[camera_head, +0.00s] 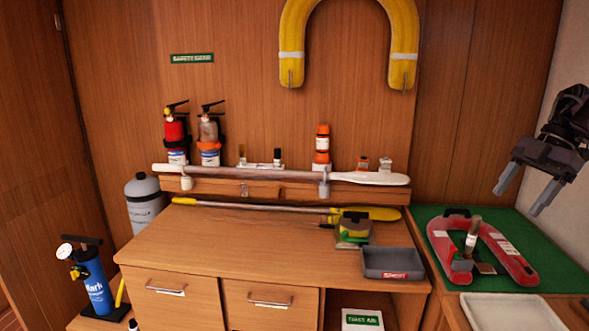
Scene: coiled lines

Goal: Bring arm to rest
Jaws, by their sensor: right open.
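My right gripper (528,194) is at the upper right, raised over the green mat (428,217). Its two grey fingers are spread apart and point down to the left, with nothing between them. It is apart from the red horseshoe-shaped item (440,238) on the mat below. My left gripper and arm are not in view.
A wooden desk (240,247) holds a grey tray (392,263) and a yellow paddle (370,213). A white paddle (355,178) lies along the shelf. Extinguishers (175,133) stand behind it. A blue pump (93,280) stands at left. A white tray (512,312) is at lower right.

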